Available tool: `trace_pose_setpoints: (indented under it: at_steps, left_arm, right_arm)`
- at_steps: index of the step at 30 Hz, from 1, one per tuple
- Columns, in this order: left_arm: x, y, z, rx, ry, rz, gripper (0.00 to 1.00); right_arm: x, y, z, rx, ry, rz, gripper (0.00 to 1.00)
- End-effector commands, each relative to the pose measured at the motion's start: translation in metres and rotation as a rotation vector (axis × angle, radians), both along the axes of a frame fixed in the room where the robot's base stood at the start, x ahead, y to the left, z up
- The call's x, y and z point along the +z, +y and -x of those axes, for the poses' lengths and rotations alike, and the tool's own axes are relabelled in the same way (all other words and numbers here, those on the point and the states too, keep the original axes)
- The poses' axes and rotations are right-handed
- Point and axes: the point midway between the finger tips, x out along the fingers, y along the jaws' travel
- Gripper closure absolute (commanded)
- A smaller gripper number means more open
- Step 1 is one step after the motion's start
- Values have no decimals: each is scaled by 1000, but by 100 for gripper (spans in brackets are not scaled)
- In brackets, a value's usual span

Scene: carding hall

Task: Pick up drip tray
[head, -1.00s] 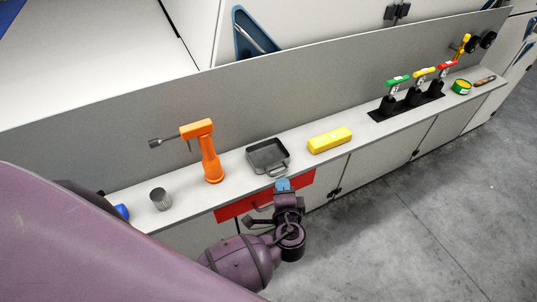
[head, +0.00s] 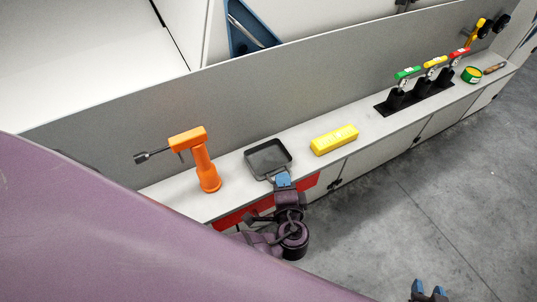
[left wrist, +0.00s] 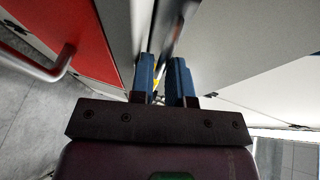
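The drip tray (head: 268,157) is a dark grey, shallow square tray with a handle on its near side. It lies flat on the pale bench top in the head view. My left gripper (head: 284,180) is at the tray's near side, by the handle; its blue fingers overlap the handle area. In the left wrist view, the two blue fingers of my left gripper (left wrist: 163,78) stand apart with a narrow gap; contact with the handle cannot be made out. My right gripper (head: 428,291) shows at the bottom edge with its blue fingertips apart, empty, over the floor.
An orange tool (head: 207,168) stands left of the tray and a yellow block (head: 334,140) lies right of it. A red drawer front (left wrist: 62,40) is below the bench edge.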

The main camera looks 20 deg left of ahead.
Motion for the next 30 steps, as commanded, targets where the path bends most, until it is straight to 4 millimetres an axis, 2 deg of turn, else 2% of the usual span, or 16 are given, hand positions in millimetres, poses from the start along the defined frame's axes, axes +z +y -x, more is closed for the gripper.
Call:
trace_pose_setpoints:
  at_steps: [10, 13, 14, 25, 30]
  left_arm:
    - [0, -1, 2, 0, 0, 0, 84]
    - [0, -1, 2, 1, 0, 0, 99]
    - [0, -1, 2, 1, 0, 0, 100]
    - [1, -1, 1, 1, 0, 1, 100]
    - [18, -1, 1, 2, -2, 3, 100]
  right_arm:
    - [1, 0, -1, 0, -2, -1, 60]
    - [0, 0, 0, 0, -1, 0, 60]
    - [0, 0, 0, 0, 0, 0, 60]
    - [-1, -1, 3, -1, 5, 2, 60]
    - [0, -1, 3, -1, 5, 2, 60]
